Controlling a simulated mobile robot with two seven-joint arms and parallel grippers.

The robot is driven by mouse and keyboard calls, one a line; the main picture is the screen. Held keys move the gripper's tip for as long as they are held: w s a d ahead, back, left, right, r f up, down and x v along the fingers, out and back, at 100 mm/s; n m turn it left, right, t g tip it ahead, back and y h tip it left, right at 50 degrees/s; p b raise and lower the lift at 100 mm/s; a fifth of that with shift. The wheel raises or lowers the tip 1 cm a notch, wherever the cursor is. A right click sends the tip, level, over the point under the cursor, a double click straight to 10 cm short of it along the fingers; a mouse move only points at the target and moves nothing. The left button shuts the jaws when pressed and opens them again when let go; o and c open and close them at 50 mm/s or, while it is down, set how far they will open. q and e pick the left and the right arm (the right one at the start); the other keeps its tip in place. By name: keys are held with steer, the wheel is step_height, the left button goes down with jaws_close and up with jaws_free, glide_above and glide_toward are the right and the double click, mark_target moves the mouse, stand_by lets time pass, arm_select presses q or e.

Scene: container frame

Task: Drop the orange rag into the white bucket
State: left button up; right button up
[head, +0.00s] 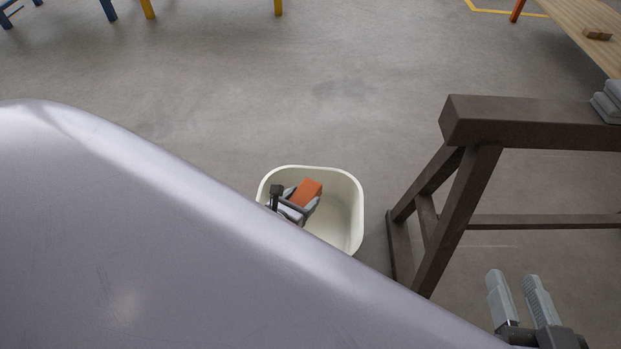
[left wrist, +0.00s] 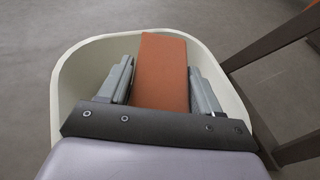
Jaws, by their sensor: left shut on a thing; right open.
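The white bucket (head: 345,220) stands on the floor near the middle of the head view, partly hidden by my arm. My left gripper (head: 306,199) is over the bucket's opening and shut on the orange rag (head: 309,190), a block-like folded piece. In the left wrist view the rag (left wrist: 163,70) sits between the two fingers, with the bucket rim (left wrist: 68,75) around them. I cannot tell how far the rag is below the rim. My right gripper (head: 519,300) is open and empty at the lower right, apart from the bucket.
A dark brown trestle (head: 530,122) stands right of the bucket, with folded grey cloths (head: 608,101) on its top. A wooden table (head: 585,25) with a small brown block (head: 597,34) is at the top right. The floor behind the bucket is clear.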

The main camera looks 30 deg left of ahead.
arm_select(q)
steer(key=shift+f, duration=0.4)
steer(key=o, duration=1.1)
